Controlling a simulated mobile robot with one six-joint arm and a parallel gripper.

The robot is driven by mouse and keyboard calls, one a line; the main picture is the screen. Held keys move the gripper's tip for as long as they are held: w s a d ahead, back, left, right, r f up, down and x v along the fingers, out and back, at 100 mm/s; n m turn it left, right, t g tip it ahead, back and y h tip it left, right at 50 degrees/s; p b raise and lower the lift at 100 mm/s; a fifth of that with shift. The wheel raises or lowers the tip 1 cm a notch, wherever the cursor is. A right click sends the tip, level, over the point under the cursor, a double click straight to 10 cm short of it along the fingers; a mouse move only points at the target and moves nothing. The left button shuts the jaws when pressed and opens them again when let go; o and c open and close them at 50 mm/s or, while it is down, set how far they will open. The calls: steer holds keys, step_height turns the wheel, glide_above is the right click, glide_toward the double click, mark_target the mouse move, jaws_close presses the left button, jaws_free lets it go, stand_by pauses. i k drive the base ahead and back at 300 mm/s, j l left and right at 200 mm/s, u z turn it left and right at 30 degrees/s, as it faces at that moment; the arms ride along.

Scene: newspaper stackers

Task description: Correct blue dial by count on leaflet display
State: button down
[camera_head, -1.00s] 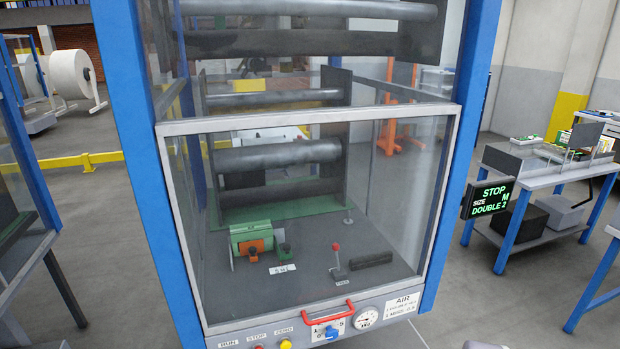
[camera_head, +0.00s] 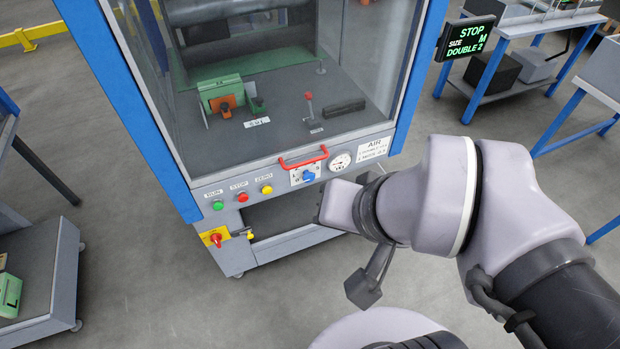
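The blue dial (camera_head: 308,176) sits on a white scale plate on the machine's front panel, just under a red handle (camera_head: 303,160). The scale digits are too small to read surely. The display (camera_head: 466,38) on the right blue post reads STOP, SIZE M, DOUBLE 2 in green. An AIR label (camera_head: 373,149) is right of the round gauge (camera_head: 340,161); its small text is unclear. My gripper (camera_head: 345,204) is at the end of my arm, just below and right of the dial. Its fingers are hidden or seen from behind, so its opening does not show.
Green, red and yellow buttons (camera_head: 242,197) lie left of the dial. A red-yellow switch (camera_head: 214,237) is below them. A clear guard encloses the machine bed with a green block (camera_head: 220,91) and a red-knobbed lever (camera_head: 309,105). A blue-legged table (camera_head: 515,75) stands right.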

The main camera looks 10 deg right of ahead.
mark_target(308, 177)
steer(key=l+z, duration=0.35)
steer(key=l, duration=0.25)
steer(key=i+l+z, duration=0.1)
steer(key=l+z, duration=0.2)
steer(key=l, duration=0.25)
